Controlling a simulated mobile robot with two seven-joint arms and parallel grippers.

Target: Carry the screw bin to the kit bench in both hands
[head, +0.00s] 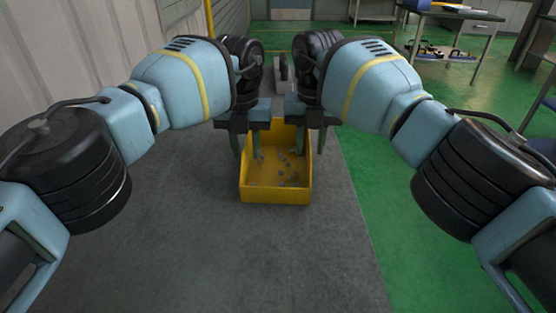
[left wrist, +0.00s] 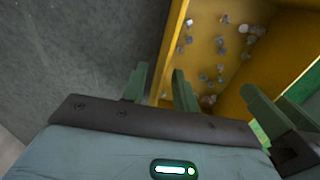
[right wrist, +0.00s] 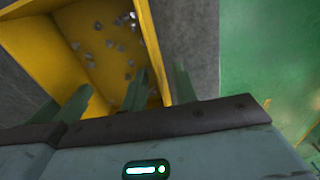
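The yellow screw bin (head: 275,195) stands upright on a grey surface (head: 200,240), with loose grey screws inside. My left gripper (head: 246,150) is at the bin's left wall, one finger outside and one inside; in the left wrist view (left wrist: 158,85) its fingers stand apart with the wall between them. My right gripper (head: 311,148) straddles the right wall the same way, fingers apart in the right wrist view (right wrist: 160,85). I see gaps beside the walls, so neither looks clamped. I cannot tell which table is the kit bench.
A table (head: 455,12) with items on it stands at the far right, with more things on its lower shelf. Green floor (head: 375,170) lies open to the right of the grey surface. A pale ribbed wall (head: 60,60) runs along the left. A small grey object (head: 283,70) is behind the bin.

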